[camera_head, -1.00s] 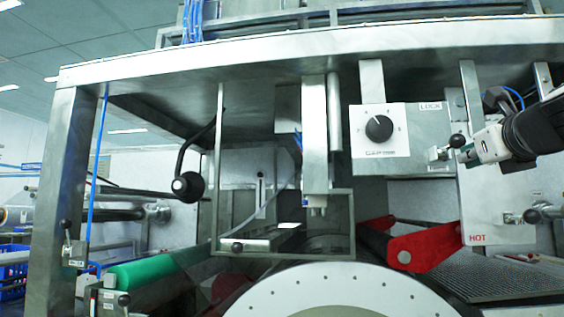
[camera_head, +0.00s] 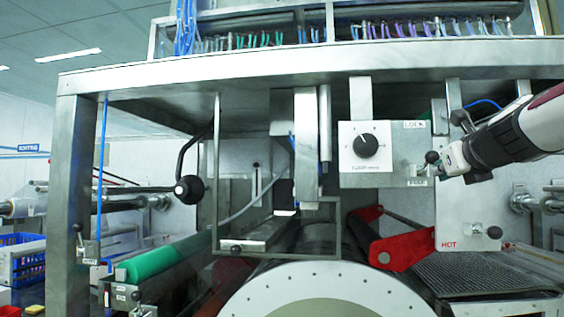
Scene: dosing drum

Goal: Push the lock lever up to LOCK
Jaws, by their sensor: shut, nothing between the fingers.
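The lock lever's dark ball knob (camera_head: 432,157) shows at the right of the metal dosing panel. It sits below the LOCK label (camera_head: 415,125) and above a lower label (camera_head: 418,182) that is too small to read surely. The lever's shaft is small and partly lost against the metal plate. My gripper (camera_head: 446,161) reaches in from the right, its fingers shut and empty. Its tips are just to the right of the knob and a little below it. I cannot tell whether they touch the lever.
A white panel with a black dial (camera_head: 365,145) is left of the lever. A red bracket (camera_head: 402,251) and a plate marked HOT (camera_head: 462,220) lie below. A large white-rimmed drum (camera_head: 255,300) fills the lower middle. A metal beam (camera_head: 300,62) runs overhead.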

